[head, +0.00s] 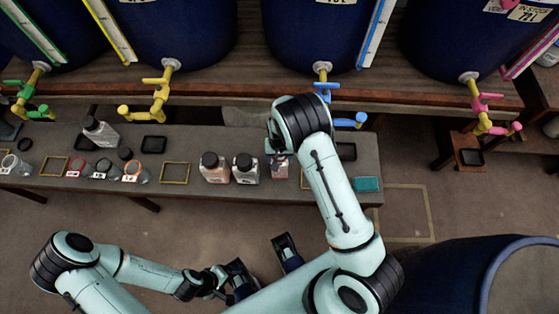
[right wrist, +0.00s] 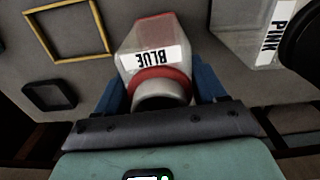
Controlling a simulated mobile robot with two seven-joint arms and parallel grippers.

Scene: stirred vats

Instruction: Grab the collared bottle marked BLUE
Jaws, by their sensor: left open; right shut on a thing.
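The bottle marked BLUE (right wrist: 158,48) is upside down in the right wrist view, clear-walled with a white label and a red collar (right wrist: 160,78). The blue fingers of my right gripper (right wrist: 160,92) stand on either side of its neck, shut on it at the collar. In the head view my right gripper (head: 279,150) is over the bench, and part of the bottle (head: 280,168) shows below it. I cannot tell whether the bottle is off the bench. My left gripper (head: 264,267) is open and empty, in front of the bench.
A bottle marked PINK (right wrist: 260,35) stands close by in the right wrist view. On the bench (head: 235,190) are two dark-capped bottles (head: 214,167) (head: 245,168), several jars, yellow frames (head: 175,172) and black pads. Blue vats (head: 175,30) with coloured taps stand behind. The floor in front is mostly clear.

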